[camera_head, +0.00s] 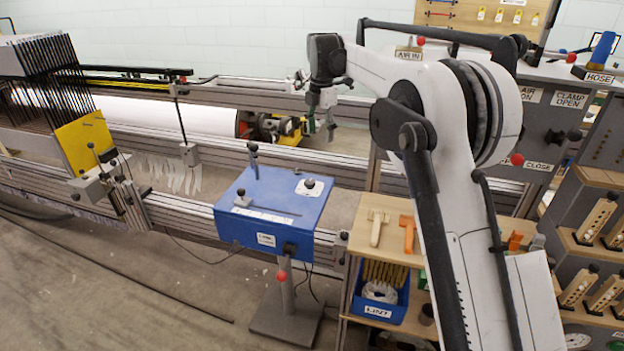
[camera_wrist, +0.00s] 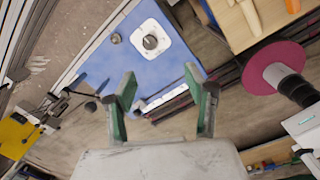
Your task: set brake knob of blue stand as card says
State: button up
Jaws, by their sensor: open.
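The blue stand (camera_head: 270,200) is in the middle of the head view, with a black knob (camera_head: 310,183) on a white square plate at the right of its top. In the wrist view this knob (camera_wrist: 150,42) lies beyond the fingers, on the blue top (camera_wrist: 112,62). The knob's setting marks are too small to read. My gripper (camera_head: 325,118) hangs above and behind the stand in the head view. Its green-lined fingers (camera_wrist: 160,78) are open, empty and apart from the knob. I cannot pick out a readable card.
A short post (camera_head: 253,158) and a white strip (camera_head: 265,215) are on the stand's top. A wooden shelf (camera_head: 368,248) with tools and a blue bin (camera_head: 382,300) stand at the right. A yellow panel (camera_head: 86,140) and thread frame are left.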

aim_at(310, 181)
jog(key=w+a+f+n, duration=0.1)
jog(key=f, duration=0.5)
jog(key=a+f+n, duration=0.1)
jog(key=f, duration=0.6)
jog(key=w+a+f+n+b, duration=0.1)
jog(key=f, duration=0.5)
jog(key=shift+w+a+f+n+g, duration=0.15)
jog(key=shift+w+f+n+g, duration=0.15)
jog(key=shift+w+n+g, duration=0.1)
jog(key=c, duration=1.1)
